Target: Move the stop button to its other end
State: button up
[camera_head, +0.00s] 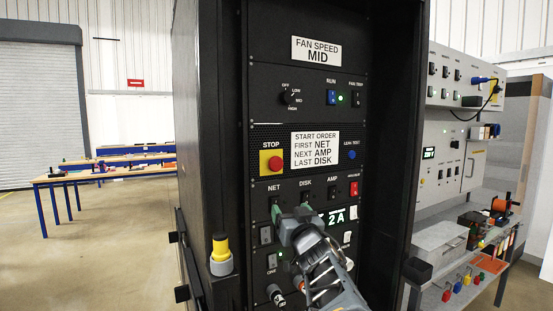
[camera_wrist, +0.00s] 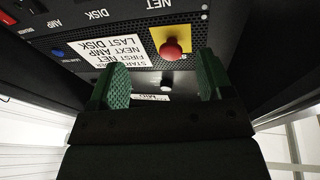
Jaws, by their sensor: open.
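The stop button (camera_head: 275,163) is a round red mushroom head on a yellow square plate, under the label STOP on the black rack panel. It also shows in the upside-down wrist view (camera_wrist: 172,49), beyond my fingertips and apart from them. Whether the button is pressed in or out cannot be told. My gripper (camera_head: 291,211) is in front of the panel, lower than the button and slightly right of it in the head view. Its two green fingers are spread with nothing between them, as the wrist view (camera_wrist: 161,80) shows. The gripper hides part of the panel around the NET and DISK switches.
A START ORDER sign (camera_head: 315,149) is right of the button. A fan knob (camera_head: 291,97) is above, and a red-topped switch (camera_head: 353,188) is at lower right. A yellow knob in a grey holder (camera_head: 221,250) is on the rack's left side. Rack walls flank the panel.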

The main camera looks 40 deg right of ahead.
aim_at(277, 164)
notch_tip(277, 164, up, 5)
jog(key=s+d+n+t+y+p, duration=0.1)
jog(key=d+n+t+y, duration=0.1)
jog(key=n+t+y, duration=0.1)
jog(key=p+x, duration=0.1)
jog(key=x, duration=0.3)
jog(key=p+x, duration=0.2)
jog(key=x, duration=0.2)
jog(key=p+x, duration=0.2)
jog(key=x, duration=0.3)
jog(key=shift+a+r, duration=0.1)
jog(key=shift+r, duration=0.25)
jog(key=shift+c, duration=0.3)
